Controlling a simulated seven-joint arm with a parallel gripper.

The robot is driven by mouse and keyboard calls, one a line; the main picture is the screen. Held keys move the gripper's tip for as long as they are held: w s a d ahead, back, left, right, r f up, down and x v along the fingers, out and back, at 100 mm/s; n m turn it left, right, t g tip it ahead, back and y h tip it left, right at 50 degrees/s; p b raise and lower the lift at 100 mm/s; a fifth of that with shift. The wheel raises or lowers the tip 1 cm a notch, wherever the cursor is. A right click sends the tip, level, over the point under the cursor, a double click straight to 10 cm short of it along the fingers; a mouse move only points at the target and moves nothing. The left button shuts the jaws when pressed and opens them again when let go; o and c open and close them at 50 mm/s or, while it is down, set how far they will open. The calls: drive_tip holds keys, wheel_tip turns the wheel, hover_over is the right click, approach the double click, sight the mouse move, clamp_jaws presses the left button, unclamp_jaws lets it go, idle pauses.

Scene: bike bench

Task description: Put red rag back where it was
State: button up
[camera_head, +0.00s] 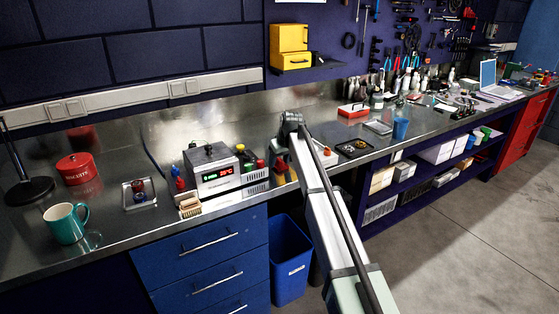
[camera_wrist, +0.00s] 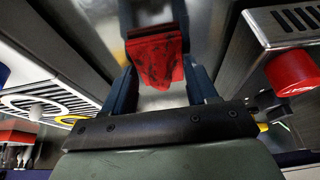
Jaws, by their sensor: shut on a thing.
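The red rag (camera_wrist: 155,62) hangs between the two dark fingers of my gripper (camera_wrist: 157,45) in the wrist view. It is bunched and has dark spots. The fingers are shut on it, and their far ends are partly cut off or blurred. In the head view my arm reaches to the metal bench (camera_head: 330,130), just right of the grey box with a lit display (camera_head: 215,172). The gripper and rag are largely hidden there behind my own arm. I cannot tell whether the rag touches the bench.
Several bottles with coloured caps stand close by the box (camera_head: 250,158). A red tin (camera_head: 77,170), a teal mug (camera_head: 66,223) and a small tray (camera_head: 139,196) stand on the left. A black dish (camera_head: 358,148) lies to the right. A blue bin (camera_head: 290,260) stands below the bench.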

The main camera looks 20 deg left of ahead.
drive_tip(key=shift+f, duration=0.15)
drive_tip(key=o, duration=1.1)
drive_tip(key=v, duration=1.2)
